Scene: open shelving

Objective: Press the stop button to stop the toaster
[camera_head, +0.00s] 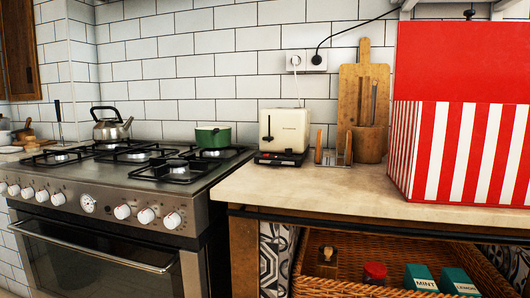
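A cream toaster (285,130) with a dark base stands on the counter, right of the stove and close to the tiled wall. A dark lever shows on its left-hand face. The stop button is too small to make out. Neither of my grippers shows in the head view.
A gas stove (130,165) with a kettle (111,125) and a green pot (212,136) is at left. Right of the toaster are a small rack (333,157), a wooden utensil holder (369,144), a cutting board (350,90) and a large red-striped box (460,150). The counter front (310,187) is clear.

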